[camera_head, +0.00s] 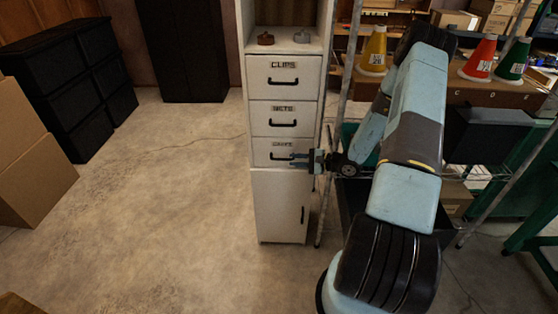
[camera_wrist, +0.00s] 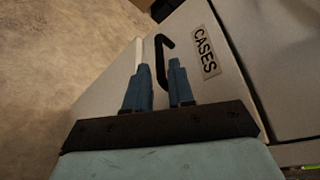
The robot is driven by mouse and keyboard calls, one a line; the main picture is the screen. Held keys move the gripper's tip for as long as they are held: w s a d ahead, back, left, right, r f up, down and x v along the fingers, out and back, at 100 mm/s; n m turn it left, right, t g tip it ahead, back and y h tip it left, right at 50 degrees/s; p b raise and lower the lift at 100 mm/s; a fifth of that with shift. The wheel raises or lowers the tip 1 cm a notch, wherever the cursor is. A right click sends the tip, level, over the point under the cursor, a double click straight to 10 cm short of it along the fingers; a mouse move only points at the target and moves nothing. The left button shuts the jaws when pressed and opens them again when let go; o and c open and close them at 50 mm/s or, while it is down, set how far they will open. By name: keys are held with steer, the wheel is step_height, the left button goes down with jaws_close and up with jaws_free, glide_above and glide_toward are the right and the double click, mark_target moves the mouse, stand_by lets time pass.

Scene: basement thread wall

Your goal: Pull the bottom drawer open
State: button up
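The white cabinet has three labelled drawers, and the bottom drawer (camera_head: 262,150) shows shut in the head view, below the middle one. Its label reads CASES in the wrist view (camera_wrist: 205,50). Its black handle (camera_wrist: 163,50) is a bent bar on the drawer front. My gripper (camera_head: 298,160) is at the right part of this drawer front and partly hides the handle in the head view. In the wrist view my gripper (camera_wrist: 159,68) has its two blue fingers apart, with the handle showing beyond and between the tips. I cannot tell whether they touch it.
Above are the NUTS drawer (camera_head: 284,119) and the CLIPS drawer (camera_head: 284,77). A door (camera_head: 280,207) with its own handle is below. A metal rack post (camera_head: 325,205) stands close on the right. The floor (camera_head: 170,180) to the left is clear.

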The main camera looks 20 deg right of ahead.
mark_target(286, 159)
steer(key=x, duration=0.7)
jaws_close()
stand_by(0.3)
